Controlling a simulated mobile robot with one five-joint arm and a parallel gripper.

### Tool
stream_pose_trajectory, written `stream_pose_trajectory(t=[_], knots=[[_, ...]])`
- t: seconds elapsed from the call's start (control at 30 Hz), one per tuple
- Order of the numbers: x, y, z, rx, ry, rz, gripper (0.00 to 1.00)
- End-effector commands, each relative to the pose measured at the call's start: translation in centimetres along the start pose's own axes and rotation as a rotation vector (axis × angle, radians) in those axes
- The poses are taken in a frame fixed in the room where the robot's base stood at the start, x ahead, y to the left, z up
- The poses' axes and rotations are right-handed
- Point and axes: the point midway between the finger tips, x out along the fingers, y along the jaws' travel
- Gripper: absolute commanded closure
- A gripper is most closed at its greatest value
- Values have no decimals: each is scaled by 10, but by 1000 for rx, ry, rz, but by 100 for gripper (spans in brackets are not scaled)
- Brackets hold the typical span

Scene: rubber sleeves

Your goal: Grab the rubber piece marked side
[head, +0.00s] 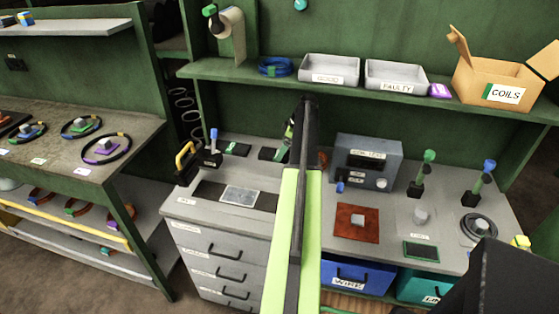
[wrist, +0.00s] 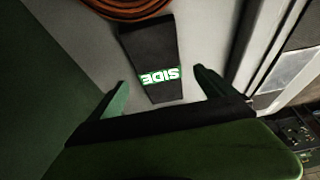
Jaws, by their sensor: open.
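The rubber piece marked side (wrist: 150,45) is a flat black strip with a white-on-green "SIDE" label, seen upside down in the wrist view. It lies on a pale grey surface. My gripper (wrist: 161,80) is open, its two green fingertips apart on either side of the labelled end. I cannot tell from this view how far above the piece the fingers are. In the head view my arm covers the middle of the bench, and I cannot make out this piece there.
An orange-brown coil (wrist: 128,8) lies by the piece's far end. In the head view, black pieces with green labels (head: 237,149) lie left of my arm. A grey box device (head: 368,162) stands to the right. A shelf with grey trays (head: 330,69) runs above the bench.

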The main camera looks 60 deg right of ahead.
Motion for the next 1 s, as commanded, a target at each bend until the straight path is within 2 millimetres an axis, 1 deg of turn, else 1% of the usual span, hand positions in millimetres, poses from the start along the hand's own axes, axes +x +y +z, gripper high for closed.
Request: stream_pose_trajectory(t=[0.03, 0.13, 0.37, 0.4, 1.0], knots=[[18, 1, 3, -1, 0, 0, 6], [32, 1, 3, 0, 0, 0, 6], [30, 1, 0, 1, 0, 0, 6], [30, 1, 0, 2, 0, 0, 9], [29, 1, 2, 3, 0, 1, 86]])
